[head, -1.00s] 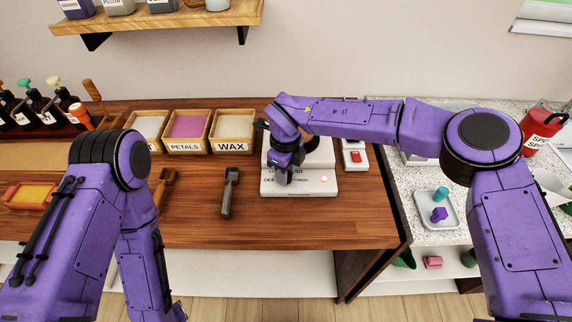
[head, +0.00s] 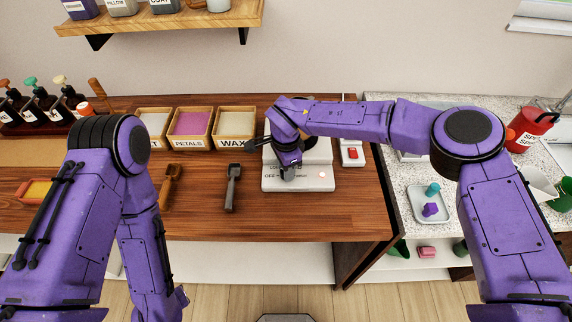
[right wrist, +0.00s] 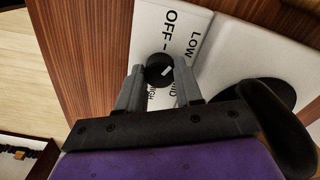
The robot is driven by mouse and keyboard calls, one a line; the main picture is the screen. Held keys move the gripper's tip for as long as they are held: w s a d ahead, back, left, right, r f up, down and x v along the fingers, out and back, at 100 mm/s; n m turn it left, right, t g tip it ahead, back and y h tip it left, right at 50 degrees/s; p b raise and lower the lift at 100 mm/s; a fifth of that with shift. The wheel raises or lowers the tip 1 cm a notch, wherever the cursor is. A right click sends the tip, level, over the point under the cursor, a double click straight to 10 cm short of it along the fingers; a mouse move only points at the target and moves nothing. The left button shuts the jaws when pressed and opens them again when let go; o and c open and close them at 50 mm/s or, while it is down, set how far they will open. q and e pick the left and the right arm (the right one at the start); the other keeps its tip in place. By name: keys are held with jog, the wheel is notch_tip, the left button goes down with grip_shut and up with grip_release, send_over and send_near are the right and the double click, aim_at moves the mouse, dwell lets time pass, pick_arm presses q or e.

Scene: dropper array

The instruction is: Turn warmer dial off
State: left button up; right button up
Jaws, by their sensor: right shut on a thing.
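The white candle warmer (head: 309,184) stands on the wooden table with its sloped front panel facing me. A small light (head: 322,174) shows on that panel. The round black dial (right wrist: 158,66) has a white pointer line, which in the right wrist view slants down and right, seemingly toward MID. OFF, LOW, MID and HIGH are printed around it, partly covered. My right gripper (head: 289,173) is over the panel and hides the dial in the head view. In the right wrist view its two fingers (right wrist: 159,84) are shut on the dial, one each side.
A dark-headed tool (head: 232,188) lies left of the warmer. The WAX box (head: 235,143) and the PETALS box (head: 191,150) stand behind it. A small device with a red button (head: 352,153) is at the warmer's right. Bare wood lies in front.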

jog(key=n+p, duration=0.1)
jog(key=n, duration=0.4)
jog(key=shift+n, duration=0.3)
dwell(0.4)
jog(key=o, duration=1)
jog(key=shift+o, duration=0.2)
jog(key=shift+a, duration=0.1)
jog(key=shift+r, duration=0.25)
notch_tip(320, 180, up, 10)
jog(key=b, duration=0.3)
